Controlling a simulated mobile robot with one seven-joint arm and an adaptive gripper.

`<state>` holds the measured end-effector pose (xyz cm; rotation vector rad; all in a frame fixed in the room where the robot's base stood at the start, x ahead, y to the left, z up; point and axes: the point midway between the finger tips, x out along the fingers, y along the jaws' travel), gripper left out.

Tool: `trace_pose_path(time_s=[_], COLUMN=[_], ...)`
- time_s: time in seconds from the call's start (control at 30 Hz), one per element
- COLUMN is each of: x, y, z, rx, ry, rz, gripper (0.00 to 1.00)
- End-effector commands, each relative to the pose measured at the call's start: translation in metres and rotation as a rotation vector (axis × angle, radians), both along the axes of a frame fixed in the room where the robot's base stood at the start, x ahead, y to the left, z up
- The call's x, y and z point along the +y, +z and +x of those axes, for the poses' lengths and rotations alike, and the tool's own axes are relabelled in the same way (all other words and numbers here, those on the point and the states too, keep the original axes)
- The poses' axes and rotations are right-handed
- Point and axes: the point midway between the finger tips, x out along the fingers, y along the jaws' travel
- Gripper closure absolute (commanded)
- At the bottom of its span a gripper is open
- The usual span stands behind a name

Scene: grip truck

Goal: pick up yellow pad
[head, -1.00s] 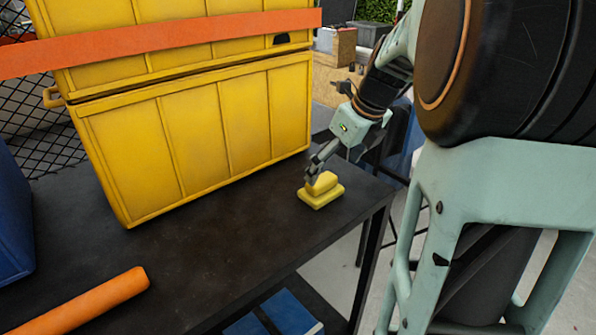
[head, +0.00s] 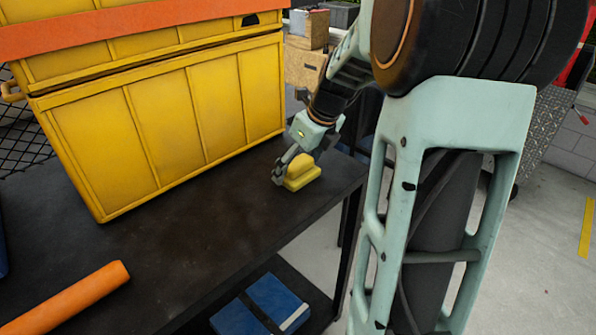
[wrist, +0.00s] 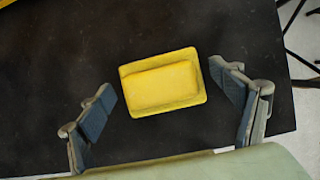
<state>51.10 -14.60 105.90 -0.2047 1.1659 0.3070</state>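The yellow pad (head: 300,172) lies flat on the dark table (head: 200,235) near its right edge. It is a stepped block with a smaller raised top on a wider base. In the wrist view the pad (wrist: 163,84) sits between the two fingers, with a gap on each side. My gripper (wrist: 163,92) is open and empty, its fingers spread to the left and right of the pad. In the head view my gripper (head: 281,172) is at the left side of the pad, partly covering it.
A large yellow box (head: 165,125) with an orange band stands on the table to the left of the pad. An orange tube (head: 70,295) lies at the front left. A blue item (head: 260,305) is on a shelf below. The table's middle is clear.

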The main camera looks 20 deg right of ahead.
Motion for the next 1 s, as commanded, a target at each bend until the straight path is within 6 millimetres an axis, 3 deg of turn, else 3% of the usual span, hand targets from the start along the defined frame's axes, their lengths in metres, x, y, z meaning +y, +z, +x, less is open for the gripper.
trace_pose_path(time_s=[0.03, 0.3, 0.67, 1.0], x=[0.000, 0.000, -0.001, -0.011], y=[0.000, 0.000, 0.005, 0.038], z=[0.000, 0.000, 0.000, -0.002], rx=[0.000, 0.000, -0.001, -0.002], ry=[0.000, 0.000, 0.001, 0.005], rz=[0.000, 0.000, -0.001, -0.001], gripper=[0.24, 0.53, 0.53, 0.53])
